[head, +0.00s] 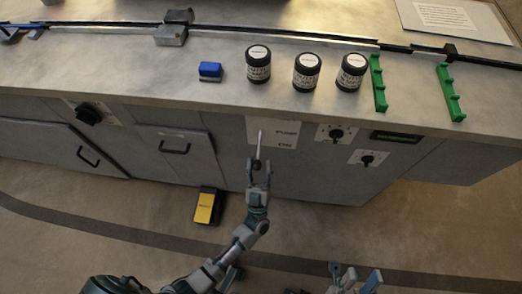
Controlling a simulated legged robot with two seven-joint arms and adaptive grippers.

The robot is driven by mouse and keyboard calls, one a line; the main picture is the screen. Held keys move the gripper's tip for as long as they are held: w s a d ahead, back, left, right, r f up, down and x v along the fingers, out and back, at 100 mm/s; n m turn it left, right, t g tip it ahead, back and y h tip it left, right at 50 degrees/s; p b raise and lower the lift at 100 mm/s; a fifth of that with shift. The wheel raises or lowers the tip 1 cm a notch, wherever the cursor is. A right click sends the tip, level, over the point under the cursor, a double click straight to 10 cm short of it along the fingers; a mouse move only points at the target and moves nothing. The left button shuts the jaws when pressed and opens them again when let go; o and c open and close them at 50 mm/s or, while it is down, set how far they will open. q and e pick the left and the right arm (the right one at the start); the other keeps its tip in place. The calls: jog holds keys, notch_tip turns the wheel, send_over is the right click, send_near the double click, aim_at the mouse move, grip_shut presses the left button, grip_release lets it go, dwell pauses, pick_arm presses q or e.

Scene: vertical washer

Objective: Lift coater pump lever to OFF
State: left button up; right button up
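The coater pump lever (260,138) is a thin silver rod on the front of the grey cabinet, in the head view. It stands in front of a pale label plate (286,132) that reads PUMP, with ON at its lower end. My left gripper (258,168) is at the lower end of the lever, touching or just in front of it. Its fingers are too small and overlapped to tell whether they grip the lever. My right gripper (355,276) is at the bottom edge with its fingers apart, empty and away from the cabinet.
A yellow-black box (207,207) stands on the floor. Three jars (306,72), a blue block (210,70) and green racks (449,92) are on the counter (130,75).

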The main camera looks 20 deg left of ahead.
aim_at(259, 152)
pick_arm(q)
jog(key=w+a+r, duration=0.2)
jog(key=w, duration=0.1)
jog(key=shift+a+r, duration=0.1)
jog(key=shift+r, duration=0.3)
jog(key=shift+d, duration=0.4)
jog(key=shift+c, duration=1.2)
jog(key=c, duration=0.4)
jog(key=shift+a, duration=0.25)
grip_shut()
